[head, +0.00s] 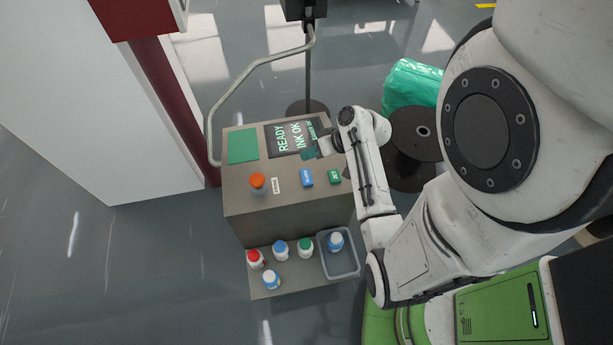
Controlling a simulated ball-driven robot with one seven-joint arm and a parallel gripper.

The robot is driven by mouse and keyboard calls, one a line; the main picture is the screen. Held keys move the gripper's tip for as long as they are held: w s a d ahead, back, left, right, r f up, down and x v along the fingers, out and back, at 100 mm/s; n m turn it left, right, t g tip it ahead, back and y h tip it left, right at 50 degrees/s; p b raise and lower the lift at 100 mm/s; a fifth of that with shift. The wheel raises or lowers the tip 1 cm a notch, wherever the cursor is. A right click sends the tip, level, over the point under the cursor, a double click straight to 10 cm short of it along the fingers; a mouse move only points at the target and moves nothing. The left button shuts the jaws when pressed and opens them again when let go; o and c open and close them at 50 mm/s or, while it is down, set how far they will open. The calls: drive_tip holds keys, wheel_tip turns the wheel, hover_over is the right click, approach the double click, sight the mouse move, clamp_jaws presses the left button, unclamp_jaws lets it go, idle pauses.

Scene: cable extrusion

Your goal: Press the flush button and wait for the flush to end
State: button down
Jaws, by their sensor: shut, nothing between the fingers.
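The grey machine console (240,208) stands left of my arm. Its top has a dark screen (283,138) reading "READY" and "INK OK", with a further line partly hidden. A blue button (307,178) and a green button (334,177) sit on the near part of the top, with lettering too small to read surely. An orange-capped part (257,181) is at the left, beside a small white label (275,186). I cannot tell which button is the flush button. My gripper (312,153) is shut and empty, over the screen's lower right, beyond the buttons.
A shelf (295,281) below the console holds several capped bottles, including a red-capped one (254,259). A dark spool (413,130) and a green wrapped roll (409,85) stand behind my arm. Floor at left is clear.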

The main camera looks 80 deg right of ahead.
drive_tip(key=b, duration=0.6)
hover_over(309, 176)
wheel_tip(309, 176, down, 6)
drive_tip(key=shift+s+f, duration=0.15)
drive_tip(key=shift+f, duration=0.1)
drive_tip(key=shift+f+b, duration=0.4)
drive_tip(key=shift+f, duration=0.45)
drive_tip(key=shift+f, duration=0.1)
idle(0.7)
drive_tip(key=shift+f, duration=0.3)
drive_tip(key=shift+f+b, duration=0.45)
idle(0.7)
drive_tip(key=shift+r, duration=0.15)
drive_tip(key=shift+r+p, duration=0.75)
drive_tip(key=shift+p, duration=0.2)
